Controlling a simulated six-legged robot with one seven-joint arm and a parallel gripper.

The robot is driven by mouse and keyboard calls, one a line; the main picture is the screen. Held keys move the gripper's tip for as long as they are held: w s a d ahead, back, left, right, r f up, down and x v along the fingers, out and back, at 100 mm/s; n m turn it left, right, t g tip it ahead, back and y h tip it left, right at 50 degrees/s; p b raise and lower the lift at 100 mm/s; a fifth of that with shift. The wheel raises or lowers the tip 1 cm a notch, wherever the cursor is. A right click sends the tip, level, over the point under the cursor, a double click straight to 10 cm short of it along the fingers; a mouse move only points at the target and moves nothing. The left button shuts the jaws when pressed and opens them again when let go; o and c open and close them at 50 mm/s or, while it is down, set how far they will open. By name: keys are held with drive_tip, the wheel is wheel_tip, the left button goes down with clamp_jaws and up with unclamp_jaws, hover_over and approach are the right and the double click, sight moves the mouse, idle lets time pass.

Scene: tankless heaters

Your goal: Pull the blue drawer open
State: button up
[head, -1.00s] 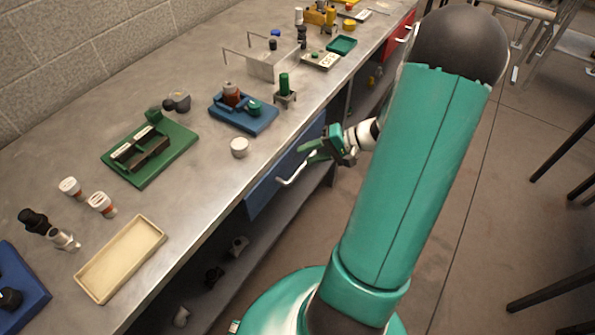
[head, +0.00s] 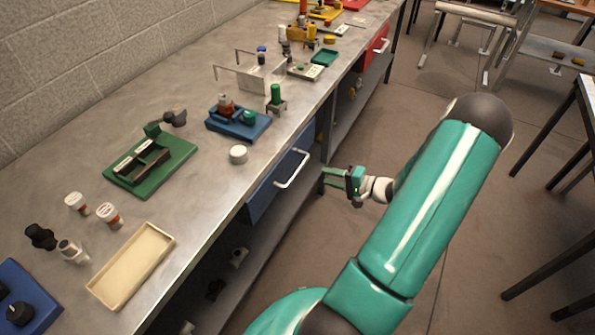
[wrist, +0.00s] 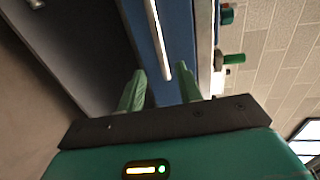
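The blue drawer (head: 266,194) is under the workbench's front edge, with a pale bar handle (head: 294,170) on its front. Its front looks about in line with the bench edge; I cannot tell whether it stands slightly out. My gripper (head: 325,179) is to the right of the handle, apart from it, over the floor side. In the wrist view my gripper (wrist: 162,88) has its two green fingers spread with nothing held. The handle (wrist: 158,40) shows between and beyond the fingertips, in front of the blue drawer front (wrist: 180,45).
The bench top carries a cream tray (head: 131,265), a green fixture (head: 150,162), a blue fixture (head: 238,123) and a white round cap (head: 238,154). A lower shelf (head: 258,240) runs beneath the drawer. A red drawer (head: 372,52) is farther along.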

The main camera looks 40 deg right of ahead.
sight(298, 167)
drive_tip(key=x, duration=1.1)
drive_tip(key=shift+w+a, duration=0.1)
drive_tip(key=shift+w, duration=0.3)
drive_tip(key=shift+c, duration=0.4)
clamp_jaws()
